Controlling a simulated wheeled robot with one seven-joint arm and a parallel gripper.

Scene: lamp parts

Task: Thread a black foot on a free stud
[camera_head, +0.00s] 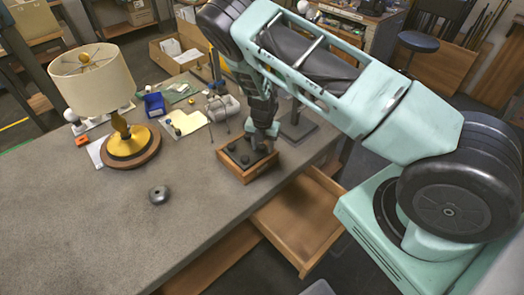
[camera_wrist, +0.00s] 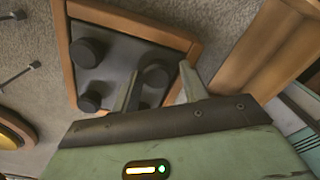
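Several black round feet sit in a wooden tray with a dark grey insert (camera_head: 229,164); the wrist view shows the tray's wooden rim (camera_wrist: 66,60), one foot (camera_wrist: 87,51) at upper left and another (camera_wrist: 89,101) below it. My gripper (camera_head: 263,134) is over the tray. In the wrist view my gripper (camera_wrist: 160,72) is open, its fingers apart, with a black foot (camera_wrist: 157,76) showing between them and gaps at its sides. I cannot tell its height over that foot. A thin-legged metal stand (camera_head: 222,110) is behind the tray; leg ends (camera_wrist: 30,68) show at the wrist view's left.
A lamp with a cream shade (camera_head: 95,80) and round wooden base (camera_head: 131,148) stands at the left. A dark grey round piece (camera_head: 158,194) lies on the bench. A blue bin (camera_head: 154,104) is further back. An open drawer (camera_head: 300,222) juts out below the tray.

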